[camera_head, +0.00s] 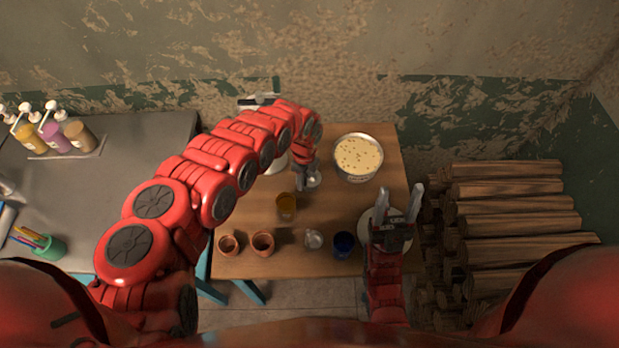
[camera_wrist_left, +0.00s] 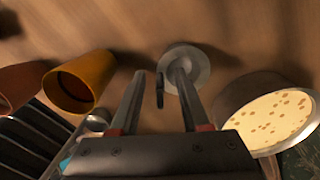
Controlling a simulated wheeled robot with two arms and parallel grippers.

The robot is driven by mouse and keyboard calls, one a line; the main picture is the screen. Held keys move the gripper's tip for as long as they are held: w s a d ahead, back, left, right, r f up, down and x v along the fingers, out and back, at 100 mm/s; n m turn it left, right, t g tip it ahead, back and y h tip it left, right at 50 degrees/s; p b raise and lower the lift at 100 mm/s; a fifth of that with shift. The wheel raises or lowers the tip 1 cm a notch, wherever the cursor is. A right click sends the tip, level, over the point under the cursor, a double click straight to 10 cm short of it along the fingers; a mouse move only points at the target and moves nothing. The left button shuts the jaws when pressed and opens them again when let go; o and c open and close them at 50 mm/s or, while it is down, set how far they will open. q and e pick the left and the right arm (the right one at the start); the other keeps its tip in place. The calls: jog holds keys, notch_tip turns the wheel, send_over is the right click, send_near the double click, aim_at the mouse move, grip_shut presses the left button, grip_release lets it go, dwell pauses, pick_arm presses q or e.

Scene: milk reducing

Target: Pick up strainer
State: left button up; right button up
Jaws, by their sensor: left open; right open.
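A small round grey metal piece (camera_wrist_left: 203,66), which looks like the strainer, is on the wooden table (camera_wrist_left: 120,20) in the left wrist view. A thin dark upright part (camera_wrist_left: 160,90), perhaps its handle, shows between my left fingers. In the head view the metal piece (camera_head: 314,180) is partly hidden by my left gripper (camera_head: 303,187). My left gripper is open and points down at it, one finger overlapping the disc; I cannot tell whether they touch. My right gripper (camera_head: 401,190) is open and empty over the table's right edge.
A pot of speckled cream-coloured milk (camera_head: 358,157) stands close right of my left gripper. An amber cup (camera_head: 286,206) is just in front. Clay cups (camera_head: 263,243), a small clear cup (camera_head: 313,239) and a blue cup (camera_head: 344,245) line the front. Logs (camera_head: 515,210) are stacked at right.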

pick_arm(q)
grip_shut()
jog(key=shift+r, duration=0.1)
dwell(0.5)
